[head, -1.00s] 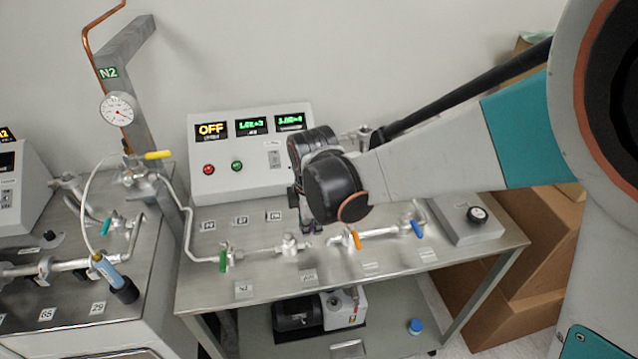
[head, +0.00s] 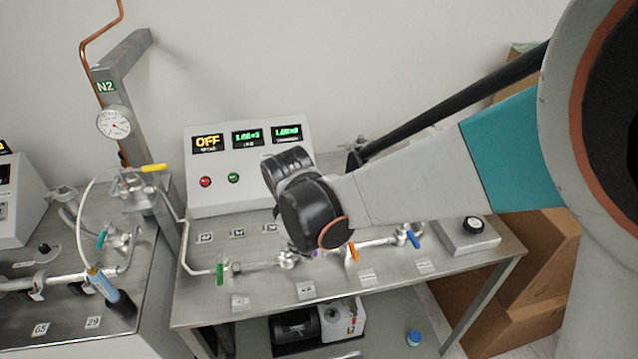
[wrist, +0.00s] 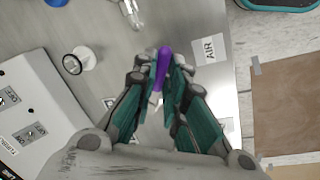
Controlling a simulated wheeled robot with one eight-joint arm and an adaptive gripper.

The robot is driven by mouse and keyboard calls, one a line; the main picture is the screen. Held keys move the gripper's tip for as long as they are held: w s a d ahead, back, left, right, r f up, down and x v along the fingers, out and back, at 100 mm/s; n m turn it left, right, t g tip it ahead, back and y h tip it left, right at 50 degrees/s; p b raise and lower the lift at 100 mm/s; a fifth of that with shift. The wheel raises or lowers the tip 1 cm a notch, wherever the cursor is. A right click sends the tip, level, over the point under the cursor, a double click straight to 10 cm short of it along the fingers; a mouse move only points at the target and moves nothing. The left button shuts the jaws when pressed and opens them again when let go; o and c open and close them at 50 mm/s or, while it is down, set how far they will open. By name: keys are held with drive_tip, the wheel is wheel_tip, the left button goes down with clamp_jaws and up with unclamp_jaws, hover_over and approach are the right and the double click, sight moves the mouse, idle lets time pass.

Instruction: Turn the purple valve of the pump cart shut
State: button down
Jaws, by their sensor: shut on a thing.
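The pump cart (head: 272,284) has a steel top with a pipe line and coloured valve handles. The purple valve's handle (wrist: 163,62) lies between my fingertips in the wrist view, its rounded end sticking out beyond them. My gripper (wrist: 161,72) is shut on this handle. In the head view only a small purple spot (head: 315,252) shows below my wrist. The fingers and most of the valve are hidden behind my wrist there. The valve's body is mostly hidden in both views, so its exact angle to the pipe cannot be told.
A green handle (head: 220,271) is left of my wrist; an orange handle (head: 353,253) and a blue handle (head: 413,239) are to its right. The control box (head: 203,188) stands behind. An AIR label (wrist: 208,49) lies beside the fingers. Cardboard boxes (head: 545,245) stand right.

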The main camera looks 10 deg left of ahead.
drive_tip(key=m, duration=0.2)
drive_tip(key=s+a+m, duration=0.1)
drive_tip(key=s+m+h, duration=0.1)
drive_tip(key=m, duration=0.1)
drive_tip(key=shift+a+m+g, duration=0.3)
drive_tip(key=shift+s+a+m+g, duration=0.2)
drive_tip(key=shift+a+m, duration=0.2)
drive_tip(key=shift+m, duration=0.55)
drive_tip(key=shift+s+a+m+g, duration=0.15)
drive_tip(key=shift+s+a+m, duration=0.15)
drive_tip(key=shift+m, duration=0.7)
drive_tip(key=shift+s+a+m+g, duration=0.15)
drive_tip(key=shift+a+m, duration=0.3)
drive_tip(key=shift+m, duration=0.5)
drive_tip(key=shift+h, duration=0.3)
drive_tip(key=c, duration=1.6)
unclamp_jaws()
drive_tip(key=shift+c, duration=0.2)
